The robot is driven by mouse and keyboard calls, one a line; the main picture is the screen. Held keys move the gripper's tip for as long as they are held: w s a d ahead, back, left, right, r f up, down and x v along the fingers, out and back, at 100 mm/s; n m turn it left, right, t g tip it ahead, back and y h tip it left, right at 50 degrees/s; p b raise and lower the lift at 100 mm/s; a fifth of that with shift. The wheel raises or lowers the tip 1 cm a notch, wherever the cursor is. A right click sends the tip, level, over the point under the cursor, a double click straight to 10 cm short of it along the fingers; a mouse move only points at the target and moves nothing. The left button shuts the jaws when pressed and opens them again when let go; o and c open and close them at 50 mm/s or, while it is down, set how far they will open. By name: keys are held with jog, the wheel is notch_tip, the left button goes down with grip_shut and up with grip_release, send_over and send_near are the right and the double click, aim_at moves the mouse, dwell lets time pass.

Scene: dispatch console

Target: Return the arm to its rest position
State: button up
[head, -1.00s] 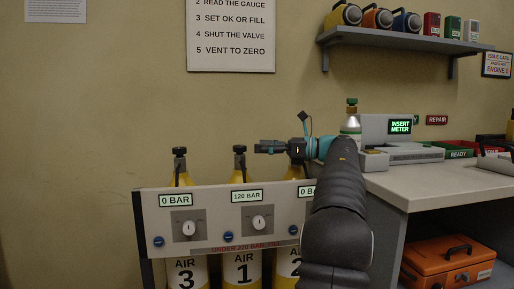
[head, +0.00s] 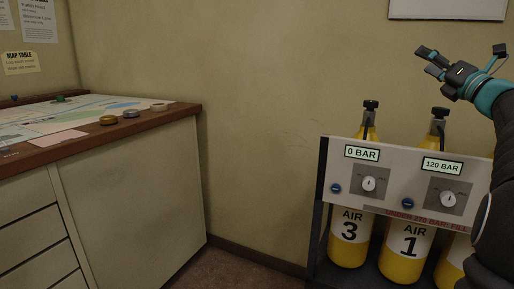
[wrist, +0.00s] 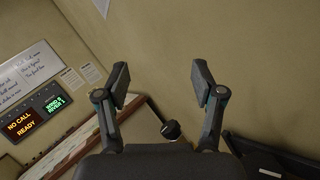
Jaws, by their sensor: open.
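My gripper (head: 432,62) is at the upper right of the head view, held above the air cylinder rack and pointing left. It is open and empty. My arm comes in from the right edge of the head view, in front of the rack's right end.
The cylinder rack (head: 330,172) holds yellow cylinders marked AIR 3 (head: 350,240) and AIR 1 (head: 404,255); its displays read 0 BAR and 120 BAR. A map table (head: 150,118) with small discs stands at left. Bare wall and floor lie between them.

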jog(key=s+a+f+m+g+h, duration=0.2)
jog(key=s+a+f+m+h, duration=0.3)
jog(key=m, duration=0.6)
jog(key=a+f+m+g+h, duration=0.25)
jog(key=a+m+h, duration=0.45)
jog(key=m, duration=0.4)
jog(key=s+a+f+m+g+y, duration=0.2)
jog(key=s+a+f+m+g, duration=0.1)
jog(key=s+a+f, duration=0.3)
jog(key=s+a+f+m+g+y+p, duration=0.1)
jog(key=s+a+f+m+g+y, duration=0.1)
jog(key=s+a+f, duration=0.5)
jog(key=s+a+f+m+g+y, duration=0.2)
jog(key=s+a+f+m+g, duration=0.3)
jog(key=s+f, duration=0.8)
notch_tip(320, 180, down, 6)
jog(key=shift+s+a+g+y+p, duration=0.35)
jog(key=shift+a+g, duration=0.3)
jog(key=shift+a, duration=0.5)
